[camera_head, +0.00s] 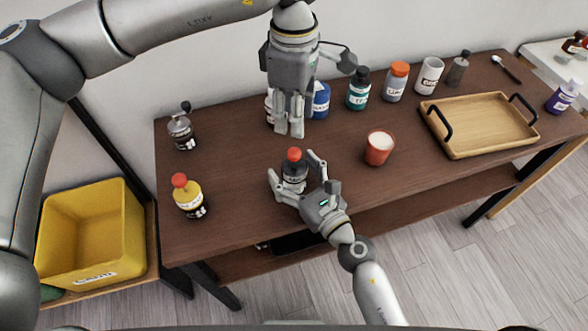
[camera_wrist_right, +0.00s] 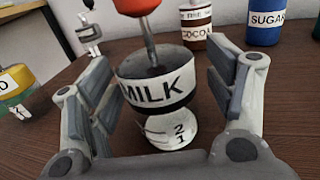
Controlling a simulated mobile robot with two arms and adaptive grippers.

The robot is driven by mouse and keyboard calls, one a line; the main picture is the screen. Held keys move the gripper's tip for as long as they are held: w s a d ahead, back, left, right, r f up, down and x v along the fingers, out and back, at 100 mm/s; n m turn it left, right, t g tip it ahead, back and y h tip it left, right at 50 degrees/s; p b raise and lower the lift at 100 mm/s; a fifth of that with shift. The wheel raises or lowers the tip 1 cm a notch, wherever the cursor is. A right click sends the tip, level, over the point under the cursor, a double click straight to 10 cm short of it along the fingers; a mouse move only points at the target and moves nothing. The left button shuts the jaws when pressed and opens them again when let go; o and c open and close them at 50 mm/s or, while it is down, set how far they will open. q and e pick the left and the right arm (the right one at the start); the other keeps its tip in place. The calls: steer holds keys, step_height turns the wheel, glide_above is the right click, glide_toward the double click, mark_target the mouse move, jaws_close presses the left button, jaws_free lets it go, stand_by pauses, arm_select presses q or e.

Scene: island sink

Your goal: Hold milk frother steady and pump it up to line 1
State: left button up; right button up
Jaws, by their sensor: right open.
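In the right wrist view, the frother (camera_wrist_right: 157,98) is labelled MILK. Its rod rises from the lid to the knob, and the marks 2 and 1 (camera_wrist_right: 178,134) show on its lower front. My right gripper (camera_head: 293,167) is open with a finger on each side of the frother. Gaps show between the fingers and the frother. My left gripper (camera_head: 289,130) points down behind and above the knob, apart from it; its jaw opening is unclear.
A yellow bottle (camera_head: 189,199) stands left and a grinder-like item (camera_head: 182,132) behind it. A red cup (camera_head: 380,150) is right of the frother. Several jars, including a blue one (camera_head: 321,100), line the back. A wooden tray (camera_head: 478,148) lies right; a yellow bin (camera_head: 92,232) is at left.

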steer(key=shift+c, duration=0.3)
steer(key=c, duration=1.1)
stand_by(0.4)
